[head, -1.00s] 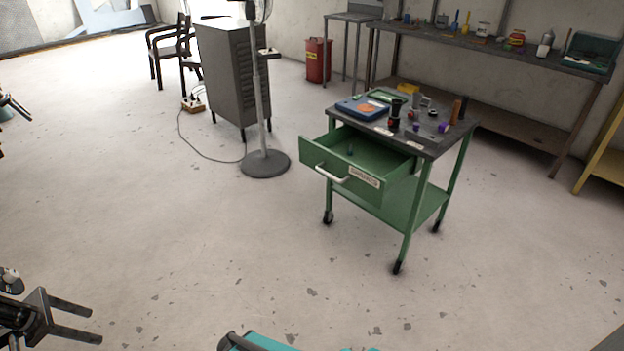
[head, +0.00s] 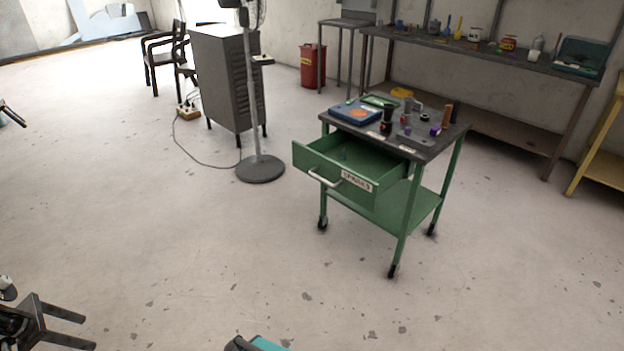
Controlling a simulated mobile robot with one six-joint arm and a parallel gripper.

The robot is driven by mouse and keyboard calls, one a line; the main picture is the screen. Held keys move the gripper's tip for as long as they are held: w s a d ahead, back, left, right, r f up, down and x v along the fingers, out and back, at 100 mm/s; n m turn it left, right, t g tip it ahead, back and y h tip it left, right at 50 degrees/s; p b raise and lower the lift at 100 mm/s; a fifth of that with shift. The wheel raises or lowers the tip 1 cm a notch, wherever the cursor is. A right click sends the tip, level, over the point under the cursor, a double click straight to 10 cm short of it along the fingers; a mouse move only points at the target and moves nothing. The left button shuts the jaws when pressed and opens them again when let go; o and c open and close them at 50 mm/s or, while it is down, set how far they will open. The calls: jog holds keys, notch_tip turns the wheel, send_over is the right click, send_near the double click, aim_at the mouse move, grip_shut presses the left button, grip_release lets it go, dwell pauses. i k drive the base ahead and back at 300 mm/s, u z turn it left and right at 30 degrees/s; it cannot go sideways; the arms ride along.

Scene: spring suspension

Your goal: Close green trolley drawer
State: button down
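The green trolley (head: 411,210) stands on wheels right of the middle, with a dark top holding several small items. Its green drawer (head: 358,192) is pulled well out toward the front left. The drawer has a pale bar handle (head: 324,178) and a white label on its front. A small dark item lies inside the drawer. My gripper (head: 82,329) is at the bottom left, its two dark fingers spread apart with nothing between them. It is far from the drawer, with bare floor between.
A pedestal fan (head: 259,168) and a grey cabinet (head: 222,85) stand behind, left of the trolley. A cable lies on the floor there. A long workbench (head: 480,61) and a red bin (head: 312,66) are at the back. The floor in front of the trolley is clear.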

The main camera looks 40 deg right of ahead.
aim_at(369, 170)
jog(key=z, duration=0.05)
jog(key=i, duration=0.9)
jog(key=u, duration=0.05)
